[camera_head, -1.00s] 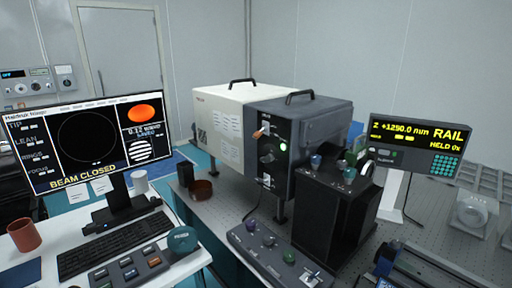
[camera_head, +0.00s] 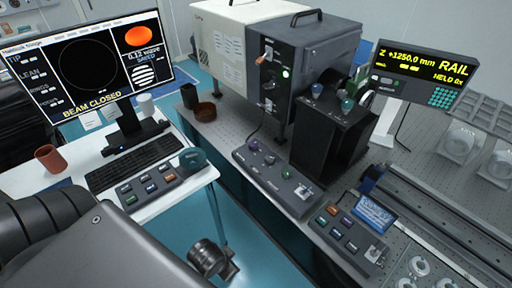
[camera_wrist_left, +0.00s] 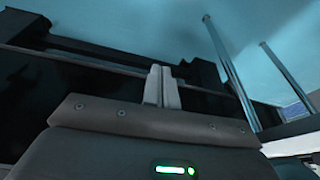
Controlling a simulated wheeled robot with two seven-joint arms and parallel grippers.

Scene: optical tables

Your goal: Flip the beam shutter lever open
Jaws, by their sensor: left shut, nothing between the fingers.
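The beam shutter lever (camera_head: 264,59), a small orange-tipped handle, is on the dark front panel of the laser housing (camera_head: 325,42) in the head view. It slants down to the left, with a green lamp (camera_head: 286,73) to its right. The monitor (camera_head: 88,60) reads "BEAM CLOSED". My left arm enters at the lower left of the head view, well below and in front of the housing. In the left wrist view my left gripper (camera_wrist_left: 162,86) has its two pale fingers together and empty, low beside the table. The lever is not recognisable there. My right gripper is not in view.
A control box with knobs (camera_head: 275,173) and a button box with a small screen (camera_head: 350,228) lie along the bench's front edge. A black block (camera_head: 318,135) stands right of the lever panel.

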